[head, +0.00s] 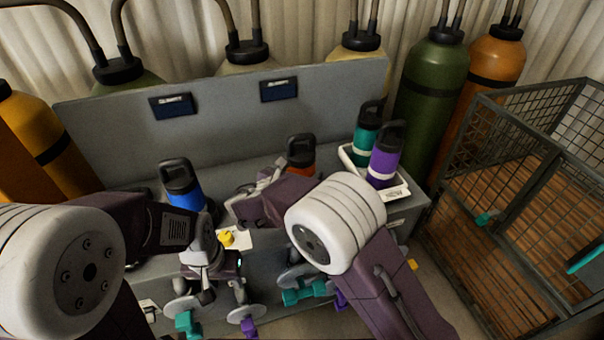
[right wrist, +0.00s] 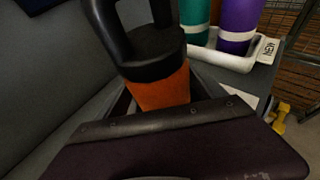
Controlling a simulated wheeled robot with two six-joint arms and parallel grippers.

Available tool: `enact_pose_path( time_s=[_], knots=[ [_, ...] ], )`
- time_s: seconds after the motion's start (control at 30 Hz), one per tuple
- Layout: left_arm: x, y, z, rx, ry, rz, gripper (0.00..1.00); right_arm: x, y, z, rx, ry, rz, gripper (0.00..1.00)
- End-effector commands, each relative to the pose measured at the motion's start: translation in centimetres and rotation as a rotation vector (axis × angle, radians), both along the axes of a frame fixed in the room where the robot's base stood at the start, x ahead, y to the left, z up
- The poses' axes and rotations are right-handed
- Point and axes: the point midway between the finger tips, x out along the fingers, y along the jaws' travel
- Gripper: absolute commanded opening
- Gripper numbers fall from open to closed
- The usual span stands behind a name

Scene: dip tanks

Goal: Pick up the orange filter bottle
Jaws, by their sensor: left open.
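The orange filter bottle (head: 301,158) has a black cap with a loop handle and stands upright at the middle of the grey bench. My right arm hides its lower part in the head view. In the right wrist view the orange bottle (right wrist: 160,90) rises just beyond my right gripper's dark body, which hides its base. My right gripper (head: 262,182) is close beside the bottle, its fingers mostly hidden; I cannot tell whether they touch it. My left gripper (head: 213,284) is open and empty, low at the bench's front, away from the orange bottle.
A blue bottle (head: 183,190) stands to the left. Teal (head: 366,136) and purple (head: 384,160) bottles stand in a white tray (head: 398,190) at right. A grey back panel (head: 215,112) rises behind. A mesh cage (head: 520,180) stands at far right.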

Motion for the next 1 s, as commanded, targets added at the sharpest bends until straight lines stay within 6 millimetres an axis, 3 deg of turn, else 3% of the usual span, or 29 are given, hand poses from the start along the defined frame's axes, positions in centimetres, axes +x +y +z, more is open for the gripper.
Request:
enact_pose_path(
  time_s=[0.03, 0.27, 0.67, 1.0],
  knots=[
    [0.0, 0.0, 0.0, 0.0, 0.0, 0.0, 0.42, 0.0, 0.0, 0.0, 0.0, 0.0, -0.001, 0.62],
    [0.0, 0.0, 0.0, 0.0, 0.0, 0.0, 0.42, 0.0, -0.1, -0.1, 0.001, 0.003, -0.002, 0.0],
    [0.0, 0.0, 0.2, 0.0, 0.0, 0.0, 0.42, 0.0, -0.1, 0.0, 0.001, 0.006, -0.002, 0.0],
    [0.0, 0.0, 2.5, 0.0, 0.0, 0.0, 0.42, 0.4, -0.4, 2.5, 0.0, 0.001, -0.007, 0.0]
  ],
)
